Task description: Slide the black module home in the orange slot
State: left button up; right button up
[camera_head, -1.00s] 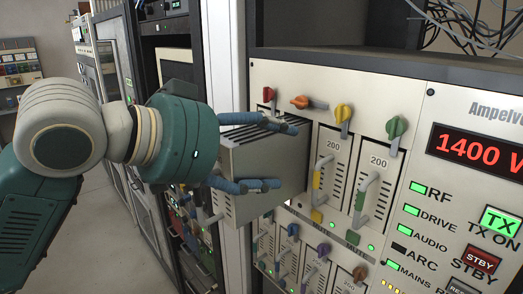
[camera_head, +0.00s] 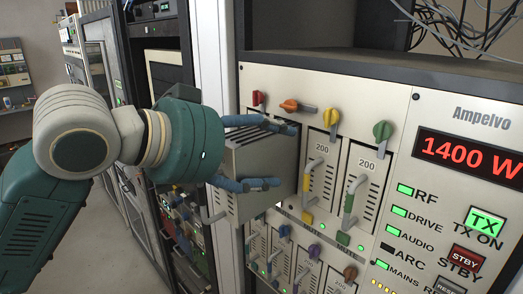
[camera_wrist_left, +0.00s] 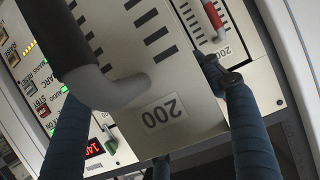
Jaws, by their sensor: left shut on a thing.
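The black module (camera_head: 255,162), a grey box with a vented side, sticks out of the panel in line with the orange knob (camera_head: 297,106). My left gripper (camera_head: 279,156) is shut on it, with blue fingers above and below in the head view. In the left wrist view its front face (camera_wrist_left: 158,75) has vents and an upside-down 200 label; its black-sleeved handle (camera_wrist_left: 88,55) runs in front. The gripper fingers (camera_wrist_left: 154,128) lie along both sides of the face. The slot opening is hidden behind the module. My right gripper is not in view.
A red knob (camera_head: 259,97) is left of the orange one. The yellow-handled module (camera_head: 318,165) and green-handled module (camera_head: 362,190) sit to the right, close to the gripper. More modules are below. A red-handled module (camera_wrist_left: 213,18) shows beside the held one.

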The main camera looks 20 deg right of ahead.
aim_at(239, 142)
pick_arm(q)
jog(key=shift+w+d+r+p, duration=0.1)
jog(key=shift+w+d+p, duration=0.15)
jog(key=shift+d, duration=0.35)
jog(key=shift+w+d+r+p, duration=0.1)
jog(key=shift+d+p, duration=0.15)
jog(key=shift+d, duration=0.3)
jog(key=o, duration=2)
jog(key=shift+f, duration=0.35)
jog(key=shift+s+a+r, duration=0.1)
jog(key=shift+a+r, duration=0.2)
jog(key=shift+a, duration=0.15)
jog(key=v, duration=1.1)
jog(key=shift+s+r, duration=0.1)
jog(key=shift+s, duration=0.05)
jog(key=shift+c, duration=0.4)
